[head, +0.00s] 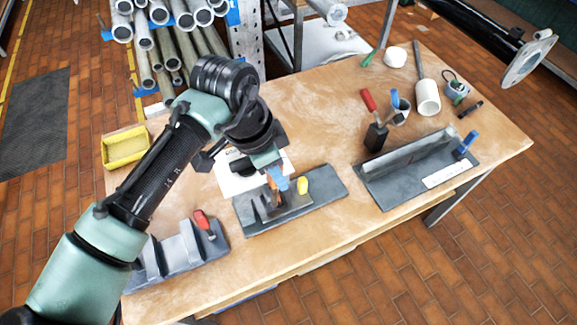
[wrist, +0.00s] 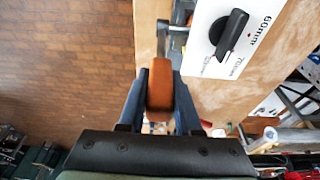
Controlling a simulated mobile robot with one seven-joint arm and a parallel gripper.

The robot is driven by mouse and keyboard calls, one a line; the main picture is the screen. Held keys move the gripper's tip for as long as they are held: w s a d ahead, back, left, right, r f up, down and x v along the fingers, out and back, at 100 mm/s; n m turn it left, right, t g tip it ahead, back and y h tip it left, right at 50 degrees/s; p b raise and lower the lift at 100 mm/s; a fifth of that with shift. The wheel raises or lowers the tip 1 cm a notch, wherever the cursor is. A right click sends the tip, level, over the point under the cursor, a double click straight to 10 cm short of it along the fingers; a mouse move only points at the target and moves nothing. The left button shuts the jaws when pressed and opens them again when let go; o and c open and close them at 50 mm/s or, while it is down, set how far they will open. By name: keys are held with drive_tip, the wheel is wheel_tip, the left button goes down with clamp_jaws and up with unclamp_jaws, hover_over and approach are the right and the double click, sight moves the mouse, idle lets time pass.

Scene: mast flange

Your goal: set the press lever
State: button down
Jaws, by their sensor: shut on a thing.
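My gripper (head: 277,182) is over the middle fixture on the bench, with its blue fingers pointing down. In the wrist view my gripper (wrist: 160,88) is shut on an orange-brown lever handle (wrist: 161,72), one finger on each side. A grey metal piece (wrist: 176,30) shows just beyond the handle. In the head view the handle is mostly hidden by the fingers. A white panel (wrist: 210,52) with a black pointer knob (wrist: 229,34) lies beside it, marked 60mm and 70mm.
A grey fixture with a red-handled clamp (head: 203,220) stands at the front left. A long angle fixture (head: 420,160) is at right. A yellow tray (head: 125,147) sits at the left edge. A red-handled tool (head: 369,101) and a white cylinder (head: 428,98) stand behind.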

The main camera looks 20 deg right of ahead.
drive_tip(key=a+h+b, duration=0.2)
drive_tip(key=a, duration=0.1)
drive_tip(key=shift+s+a+f+h, duration=0.1)
drive_tip(key=shift+a+f+h, duration=0.05)
drive_tip(key=shift+h, duration=0.25)
drive_tip(key=c, duration=0.6)
unclamp_jaws()
drive_tip(key=shift+a, duration=0.15)
drive_tip(key=b+v, duration=0.3)
drive_tip(key=v, duration=1)
drive_tip(key=shift+s, duration=0.1)
